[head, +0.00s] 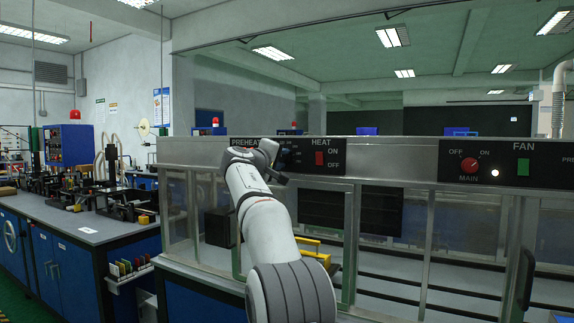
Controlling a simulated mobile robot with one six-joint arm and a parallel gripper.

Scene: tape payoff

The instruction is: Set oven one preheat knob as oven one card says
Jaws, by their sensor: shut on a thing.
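A black panel (333,149) lettered PREHEAT and HEAT runs along the top of the metal-framed oven (375,149). My arm reaches up from the bottom of the head view, and my gripper (279,168) is at this panel, just right of the PREHEAT lettering. It is shut on the preheat knob, which it largely hides. The knob's pointer and most of its scale marks are covered or too small to read. I cannot make out a card for oven one.
A red HEAT switch (319,158) sits close right of my gripper. Farther right are a red MAIN knob (469,165) and a green FAN switch (523,167). Glass panes lie below the panel. A cluttered workbench (97,232) stands at left.

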